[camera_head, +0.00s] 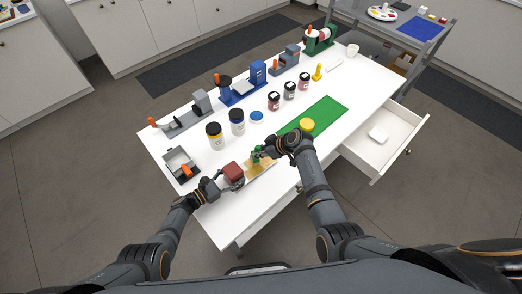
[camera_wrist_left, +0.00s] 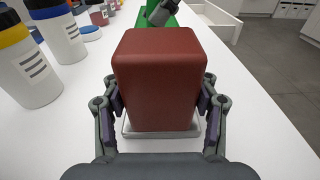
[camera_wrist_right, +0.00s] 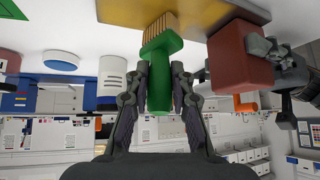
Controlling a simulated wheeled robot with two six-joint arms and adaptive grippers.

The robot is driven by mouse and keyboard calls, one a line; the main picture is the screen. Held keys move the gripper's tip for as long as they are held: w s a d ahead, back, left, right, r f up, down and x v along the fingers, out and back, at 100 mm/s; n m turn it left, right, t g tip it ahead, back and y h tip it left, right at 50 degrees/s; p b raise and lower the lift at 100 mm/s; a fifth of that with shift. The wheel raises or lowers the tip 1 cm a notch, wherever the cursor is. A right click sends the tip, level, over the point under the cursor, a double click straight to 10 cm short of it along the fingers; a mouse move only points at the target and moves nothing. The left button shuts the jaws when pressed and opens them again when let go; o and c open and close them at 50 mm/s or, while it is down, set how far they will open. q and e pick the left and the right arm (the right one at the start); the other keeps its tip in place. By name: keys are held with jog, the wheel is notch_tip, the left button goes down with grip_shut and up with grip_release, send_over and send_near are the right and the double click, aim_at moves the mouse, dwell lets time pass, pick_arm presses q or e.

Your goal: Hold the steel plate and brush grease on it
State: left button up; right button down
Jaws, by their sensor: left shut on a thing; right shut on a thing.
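A red-brown block (camera_wrist_left: 160,80) stands on a pale, light-grey base (camera_wrist_left: 160,132) in the left wrist view. My left gripper (camera_head: 229,176) is shut on the block, one finger at each side. A flat tan board or plate (camera_head: 262,167) lies right of the block in the head view; the right wrist view also shows it (camera_wrist_right: 215,12). No bare steel shows on it. My right gripper (camera_head: 266,151) is shut on a green-handled brush (camera_wrist_right: 162,70), which also shows in the head view (camera_head: 256,153). Its tan bristles overlap the board; contact is unclear.
A green mat (camera_head: 325,110) with a yellow lid-like disc (camera_head: 307,125) lies right of my right gripper. Jars (camera_head: 214,135), a blue disc (camera_head: 256,115) and several tools stand behind. A grey tray (camera_head: 181,163) is left. An open drawer (camera_head: 380,145) juts out right.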

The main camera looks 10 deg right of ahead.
jog(key=shift+s+a+f, duration=0.15)
jog(key=shift+s+a, duration=1.15)
jog(key=shift+a, duration=0.2)
jog(key=shift+s+a, duration=0.65)
jog(key=shift+s, duration=0.1)
jog(key=shift+w+d, duration=0.3)
jog(key=shift+d, duration=0.55)
jog(key=shift+w+d+r, duration=0.1)
jog(key=shift+w+d, duration=0.25)
jog(key=shift+d, duration=0.3)
jog(key=shift+w+d+r, duration=0.1)
jog(key=shift+w+d, duration=0.2)
jog(key=shift+d, duration=0.35)
jog(key=shift+w+d, duration=0.35)
jog(key=shift+d, duration=0.3)
jog(key=shift+w+d, duration=0.3)
jog(key=shift+d, duration=0.3)
jog(key=shift+w+d, duration=0.3)
jog(key=shift+d, duration=0.3)
jog(key=shift+w+d, duration=0.3)
jog(key=shift+d, duration=0.3)
jog(key=shift+w+d+f, duration=0.15)
jog(key=shift+w+d, duration=0.05)
jog(key=shift+d, duration=0.65)
jog(key=shift+s+a, duration=0.6)
jog(key=shift+s, duration=0.1)
jog(key=shift+s+a, duration=1.25)
jog(key=shift+a, duration=0.3)
